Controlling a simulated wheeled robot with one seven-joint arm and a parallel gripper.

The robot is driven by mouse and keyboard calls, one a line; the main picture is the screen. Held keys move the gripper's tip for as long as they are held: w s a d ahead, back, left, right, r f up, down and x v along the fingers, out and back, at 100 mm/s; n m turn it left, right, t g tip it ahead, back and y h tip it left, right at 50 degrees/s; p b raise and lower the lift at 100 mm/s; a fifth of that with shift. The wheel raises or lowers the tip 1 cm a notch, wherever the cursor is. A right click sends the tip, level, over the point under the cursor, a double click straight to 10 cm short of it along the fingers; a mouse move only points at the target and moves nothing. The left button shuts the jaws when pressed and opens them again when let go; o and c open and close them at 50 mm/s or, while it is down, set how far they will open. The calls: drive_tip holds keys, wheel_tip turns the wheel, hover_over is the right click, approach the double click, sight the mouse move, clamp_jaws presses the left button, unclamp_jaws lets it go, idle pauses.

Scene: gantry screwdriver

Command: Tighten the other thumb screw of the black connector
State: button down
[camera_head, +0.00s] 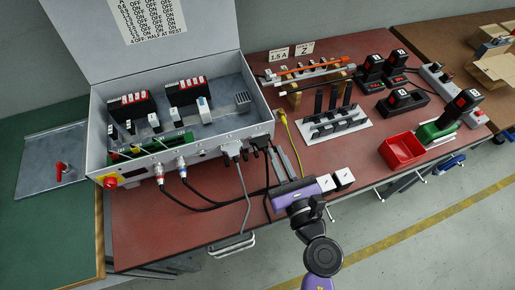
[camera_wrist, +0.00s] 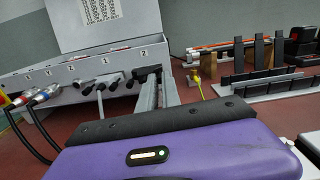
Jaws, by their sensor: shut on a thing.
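The black connector (camera_head: 255,143) is plugged into the front wall of the grey cabinet, towards its right end. In the wrist view the black connector (camera_wrist: 138,76) sits under the label 2. My gripper (camera_head: 271,148) reaches it from the front right, with its two grey fingers at the connector's right side. In the wrist view my gripper (camera_wrist: 158,76) is shut on the connector's right thumb screw; the fingers largely hide the screw and the grip itself. A grey connector (camera_head: 232,148) with a grey cable is plugged in just to the left; it also shows in the wrist view (camera_wrist: 103,81).
The open cabinet (camera_head: 135,172) has round plugs and dark cables on its front. A yellow cable (camera_head: 284,121) lies right of the fingers. A black rack on a white plate (camera_head: 347,128) and a red bin (camera_head: 400,151) stand further right. Some red bench top around them is clear.

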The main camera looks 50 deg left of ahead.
drive_tip(key=m+p, duration=0.2)
drive_tip(key=m, duration=0.2)
drive_tip(key=shift+m, duration=0.4)
drive_tip(key=m+p, duration=1.2)
drive_tip(key=m, duration=0.7)
drive_tip(key=shift+m, duration=0.4)
drive_tip(key=c, duration=1.8)
unclamp_jaws()
drive_tip(key=shift+o, duration=0.2)
drive_tip(key=shift+f, duration=0.1)
